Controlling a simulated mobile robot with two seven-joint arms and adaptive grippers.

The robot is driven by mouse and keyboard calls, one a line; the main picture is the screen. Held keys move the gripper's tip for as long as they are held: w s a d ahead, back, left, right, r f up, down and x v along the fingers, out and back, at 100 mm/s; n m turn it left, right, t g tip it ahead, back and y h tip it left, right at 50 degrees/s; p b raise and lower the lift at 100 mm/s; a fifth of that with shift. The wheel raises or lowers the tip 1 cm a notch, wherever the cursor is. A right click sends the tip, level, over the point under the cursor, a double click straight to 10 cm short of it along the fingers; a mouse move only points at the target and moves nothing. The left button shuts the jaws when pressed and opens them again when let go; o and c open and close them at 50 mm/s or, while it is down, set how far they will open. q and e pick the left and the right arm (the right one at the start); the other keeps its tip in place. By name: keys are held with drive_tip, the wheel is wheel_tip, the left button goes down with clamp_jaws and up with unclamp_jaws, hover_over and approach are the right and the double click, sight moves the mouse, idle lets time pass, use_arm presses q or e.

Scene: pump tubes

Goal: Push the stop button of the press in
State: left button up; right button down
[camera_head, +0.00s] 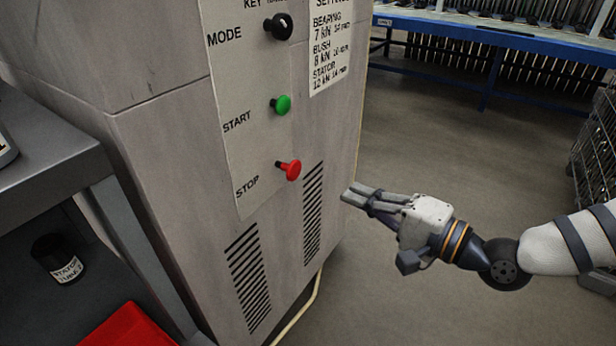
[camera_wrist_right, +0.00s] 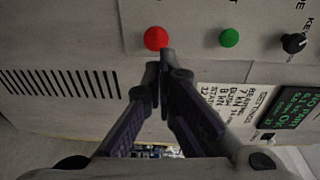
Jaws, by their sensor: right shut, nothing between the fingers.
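The red stop button (camera_head: 291,170) sticks out from the grey press cabinet (camera_head: 170,150), beside the label STOP. My right gripper (camera_head: 352,194) is shut and empty, to the right of the button and slightly lower in the head view, with a gap between them. In the right wrist view the red button (camera_wrist_right: 156,38) lies just beyond and a little left of the closed fingertips (camera_wrist_right: 162,66). Whether they touch it cannot be told from that view alone. My left gripper is in neither view.
A green start button (camera_head: 281,105) and a black mode knob (camera_head: 279,26) sit above the red one. A grey shelf (camera_head: 50,160) with a labelled black container (camera_head: 58,258) and a red bin (camera_head: 128,328) stands left. A blue table (camera_head: 500,38) is behind. Floor right of the press is open.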

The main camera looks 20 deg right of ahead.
sight(296, 170)
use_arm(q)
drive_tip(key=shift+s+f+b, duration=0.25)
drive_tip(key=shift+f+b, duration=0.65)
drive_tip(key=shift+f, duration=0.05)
use_arm(e)
drive_tip(key=x, duration=1.1)
drive_tip(key=shift+w, duration=0.1)
